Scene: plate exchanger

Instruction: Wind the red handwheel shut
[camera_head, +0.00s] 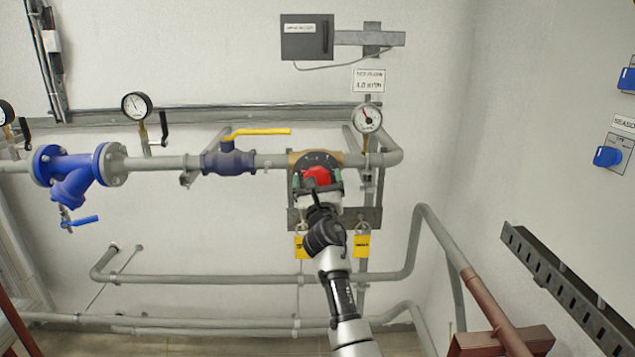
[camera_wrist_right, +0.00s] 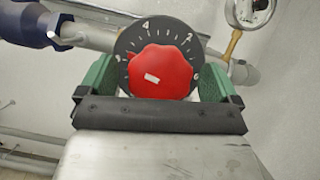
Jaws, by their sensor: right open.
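The red handwheel (camera_head: 317,176) sits in front of a dark numbered dial on a brass valve body (camera_head: 300,157) in the grey pipe. It also shows in the right wrist view (camera_wrist_right: 160,72), with a small white mark on its face and the dark dial (camera_wrist_right: 135,38) behind it. My right gripper (camera_head: 318,184) reaches up from below. Its two green fingers (camera_wrist_right: 160,82) stand apart, one at each side of the handwheel. I cannot tell whether they touch it. The lower edge of the handwheel is hidden by the gripper. My left gripper is not in view.
A blue valve with a yellow lever (camera_head: 262,131) is left of the handwheel. A pressure gauge (camera_head: 368,118) stands at its right. Yellow tags (camera_head: 362,245) hang below a bracket beside my right arm. A lower pipe (camera_head: 200,279) runs along the wall.

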